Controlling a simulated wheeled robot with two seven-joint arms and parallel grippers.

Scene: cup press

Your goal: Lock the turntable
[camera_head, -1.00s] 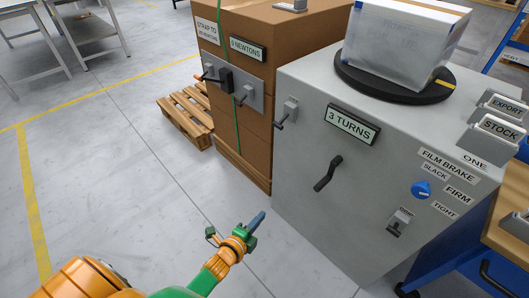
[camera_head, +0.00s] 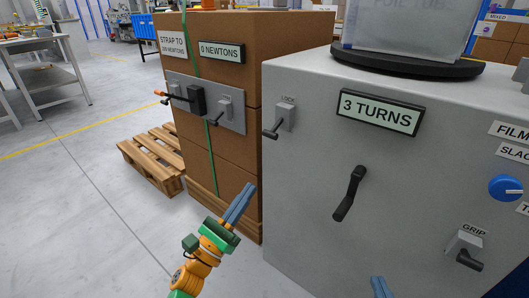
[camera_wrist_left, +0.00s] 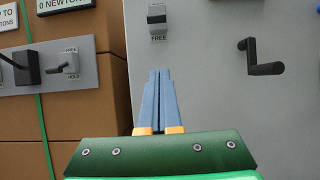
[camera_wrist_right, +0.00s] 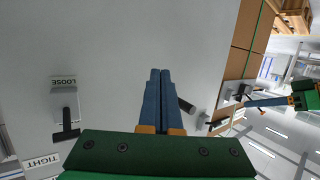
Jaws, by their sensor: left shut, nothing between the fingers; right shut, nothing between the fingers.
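The turntable (camera_head: 400,64) is a black disc on top of the grey cabinet (camera_head: 300,215), under a wrapped load (camera_head: 400,30). A small lever (camera_head: 280,122) on a grey plate sits on the cabinet's front, near its left edge. In the left wrist view this lever (camera_wrist_left: 157,19) has "FREE" printed below it. My left gripper (camera_head: 249,187) is shut and empty, below and left of the lever, apart from it. Its fingers (camera_wrist_left: 160,72) point up toward the lever plate. My right gripper (camera_head: 378,281) is shut and empty, low in front of the cabinet; its fingers also show in the right wrist view (camera_wrist_right: 160,72).
A black crank (camera_head: 350,193) sticks out below the "3 TURNS" sign (camera_head: 380,112). A "GRIP" lever (camera_head: 465,250) and a blue knob (camera_head: 506,187) are to the right. Strapped cartons (camera_head: 235,165) with their own lever panel (camera_head: 207,103) stand at left, near a wooden pallet (camera_head: 150,160).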

